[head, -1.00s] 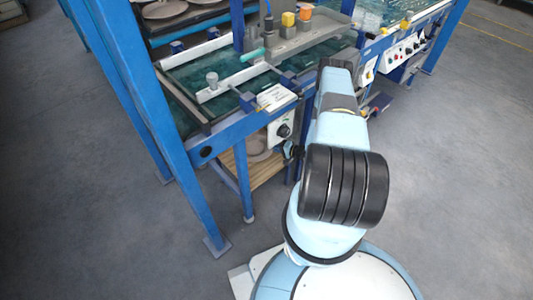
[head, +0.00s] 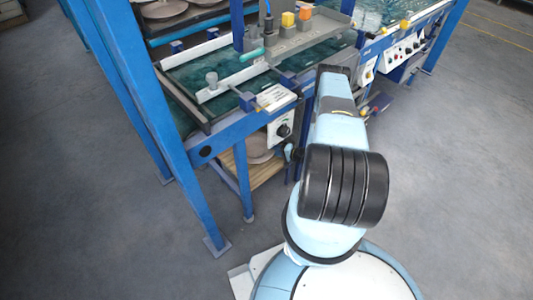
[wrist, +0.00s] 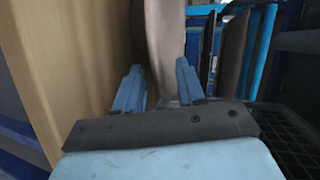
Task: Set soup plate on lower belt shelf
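A grey-brown soup plate (head: 258,147) is on the wooden shelf (head: 268,176) low under the blue machine in the head view, partly hidden by the frame. In the wrist view a plate (wrist: 162,30) is seen nearly edge-on, just ahead of and between my gripper's fingers. My gripper (wrist: 160,68) has its two blue fingers apart; I cannot tell whether they touch the plate. In the head view the gripper is mostly hidden behind my arm and the machine. More plates (head: 163,10) lie on a dark shelf at the upper left; I cannot tell which belt level it is.
A blue post (head: 150,120) stands left of the machine. A teal belt bed (head: 215,72) with rails lies above the wooden shelf, and a control box with a black knob (head: 284,130) hangs at its front. The grey floor (head: 90,220) at the left is clear.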

